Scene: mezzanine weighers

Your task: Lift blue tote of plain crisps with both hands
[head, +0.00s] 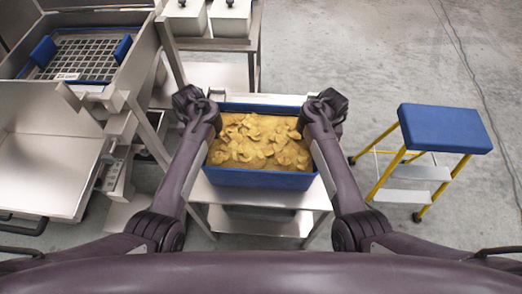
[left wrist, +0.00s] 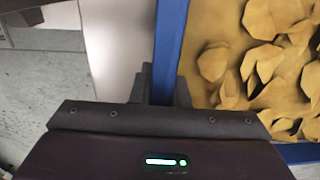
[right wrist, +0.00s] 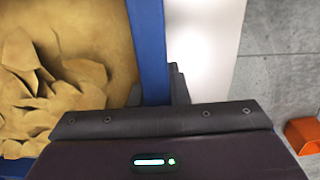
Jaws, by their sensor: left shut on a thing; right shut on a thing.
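The blue tote (head: 262,179) is full of yellow plain crisps (head: 258,142) and sits at the middle of the head view, over a steel stand. My left gripper (head: 211,106) is at its left side wall, shut on the rim. In the left wrist view the jaws (left wrist: 160,88) straddle the blue wall (left wrist: 170,45). My right gripper (head: 312,106) is at the right side wall, shut on the rim. In the right wrist view the jaws (right wrist: 156,86) straddle the blue wall (right wrist: 148,40). I cannot tell whether the tote's base touches the stand.
The steel stand (head: 268,222) is under the tote. A steel machine with a grid (head: 75,58) stands at left. A bench with white-lidded containers (head: 230,18) is behind. A blue-topped yellow step stool (head: 443,130) stands at right. An orange object (right wrist: 303,134) shows in the right wrist view.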

